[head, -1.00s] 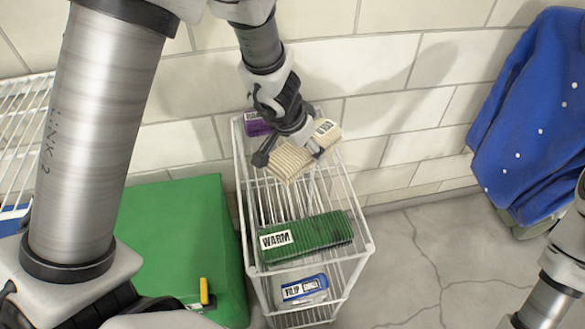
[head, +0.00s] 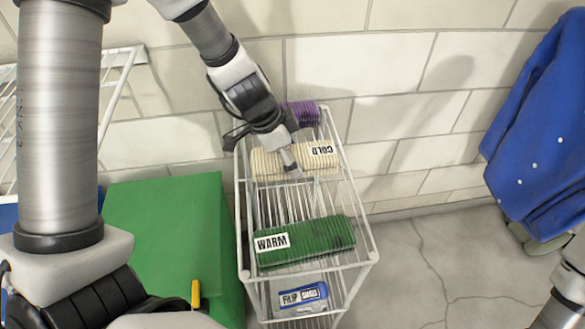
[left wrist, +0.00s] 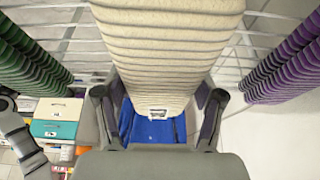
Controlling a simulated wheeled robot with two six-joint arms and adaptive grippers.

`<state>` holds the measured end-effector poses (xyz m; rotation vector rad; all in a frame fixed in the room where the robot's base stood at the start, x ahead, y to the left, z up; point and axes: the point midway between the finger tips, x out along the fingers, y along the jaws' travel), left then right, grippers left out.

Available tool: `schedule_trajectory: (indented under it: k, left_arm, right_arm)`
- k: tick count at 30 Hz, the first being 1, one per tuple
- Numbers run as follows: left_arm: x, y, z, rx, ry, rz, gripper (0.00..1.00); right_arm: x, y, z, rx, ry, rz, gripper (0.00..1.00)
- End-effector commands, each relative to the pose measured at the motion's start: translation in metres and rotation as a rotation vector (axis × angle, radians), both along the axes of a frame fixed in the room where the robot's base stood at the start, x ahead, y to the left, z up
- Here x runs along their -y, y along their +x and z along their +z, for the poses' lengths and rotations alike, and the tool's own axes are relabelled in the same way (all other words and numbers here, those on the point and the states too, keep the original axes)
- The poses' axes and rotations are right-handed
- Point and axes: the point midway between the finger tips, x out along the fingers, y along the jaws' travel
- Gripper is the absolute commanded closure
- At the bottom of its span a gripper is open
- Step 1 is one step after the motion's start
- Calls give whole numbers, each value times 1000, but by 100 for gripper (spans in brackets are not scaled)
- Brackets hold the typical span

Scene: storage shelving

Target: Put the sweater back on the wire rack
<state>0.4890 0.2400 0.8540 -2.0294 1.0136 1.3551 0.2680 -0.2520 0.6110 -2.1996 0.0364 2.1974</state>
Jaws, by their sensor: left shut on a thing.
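The cream knitted sweater (head: 265,163), folded, with a COLD label at its right end, is at the top of the white wire rack (head: 243,230). It lies roughly parallel to the other folded knits, between the purple one and the green one. My left gripper (head: 288,165) is shut on it from above. In the left wrist view the cream sweater (left wrist: 165,60) runs between the two fingers. I cannot tell whether it rests on the wires. My right gripper is out of view; only part of that arm shows at the right edge.
A purple knit (head: 302,113) lies at the rack's far end and a green WARM knit (head: 315,240) nearer. A blue labelled item (head: 303,295) is on a lower level. A green box (head: 165,235) stands left; a blue garment (head: 545,130) hangs right.

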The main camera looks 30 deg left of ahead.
Motion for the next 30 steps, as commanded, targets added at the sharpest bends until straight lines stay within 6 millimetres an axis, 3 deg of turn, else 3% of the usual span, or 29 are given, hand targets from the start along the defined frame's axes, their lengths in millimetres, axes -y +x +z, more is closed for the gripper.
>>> schedule_trajectory:
  k: [1,2,14,15,17,26,30]
  left_arm:
    - [0,0,-15,-2,0,1,85]
    - [0,0,-18,-1,0,2,85]
    - [0,0,-21,1,1,-1,85]
    - [0,0,-21,1,1,-1,28]
    - [0,0,-20,0,1,-1,7]
    - [0,0,-20,-1,1,0,7]
    - [0,0,-12,0,0,1,7]
  right_arm:
    - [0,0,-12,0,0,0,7]
    - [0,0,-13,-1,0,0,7]
    - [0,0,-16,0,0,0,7]
    - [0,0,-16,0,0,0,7]
    - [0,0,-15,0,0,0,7]
    - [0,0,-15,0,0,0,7]
    - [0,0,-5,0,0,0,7]
